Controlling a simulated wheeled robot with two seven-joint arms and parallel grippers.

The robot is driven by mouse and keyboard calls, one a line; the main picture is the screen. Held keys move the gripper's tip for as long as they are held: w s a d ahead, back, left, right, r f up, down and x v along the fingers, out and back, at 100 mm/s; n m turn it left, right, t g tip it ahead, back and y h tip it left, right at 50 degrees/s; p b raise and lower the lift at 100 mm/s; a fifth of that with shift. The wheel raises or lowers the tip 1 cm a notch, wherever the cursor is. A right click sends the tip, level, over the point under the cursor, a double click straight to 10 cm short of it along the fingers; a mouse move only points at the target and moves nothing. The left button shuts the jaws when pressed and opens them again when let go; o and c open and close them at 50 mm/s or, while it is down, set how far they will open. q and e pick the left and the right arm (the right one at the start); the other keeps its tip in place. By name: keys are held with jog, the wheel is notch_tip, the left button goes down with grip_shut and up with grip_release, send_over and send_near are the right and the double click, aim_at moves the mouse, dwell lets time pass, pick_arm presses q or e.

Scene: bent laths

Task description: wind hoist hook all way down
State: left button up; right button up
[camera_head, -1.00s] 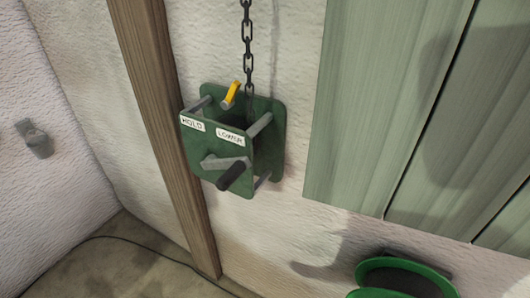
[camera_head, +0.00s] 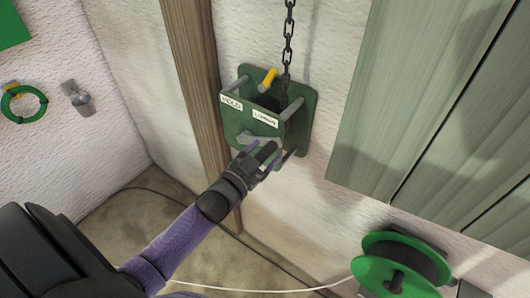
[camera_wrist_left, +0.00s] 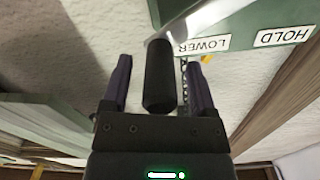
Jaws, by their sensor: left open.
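The green hoist box (camera_head: 300,110) is fixed to the wall beside a wooden post, with white HOLD (camera_head: 231,102) and LOWER (camera_head: 265,118) labels. A yellow lever (camera_head: 267,80) stands at its top, nearer the LOWER side. A dark chain (camera_head: 289,35) runs up from it. The grey crank arm (camera_head: 258,139) ends in a black handle (camera_wrist_left: 160,78). My left gripper (camera_head: 274,158) is open at the handle. In the left wrist view the handle lies between the two fingers (camera_wrist_left: 157,85), with gaps visible on both sides. The hook is not in view.
Green boards (camera_head: 440,90) cover the wall at right. A green cable reel (camera_head: 400,262) stands at lower right, with a pale cable (camera_head: 270,290) along the floor. A green ring (camera_head: 24,103) and a grey bracket (camera_head: 77,98) are on the left wall.

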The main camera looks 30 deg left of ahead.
pick_arm(q)
jog(key=shift+w, duration=0.35)
jog(key=shift+c, duration=0.2)
grip_shut()
dwell(1.0)
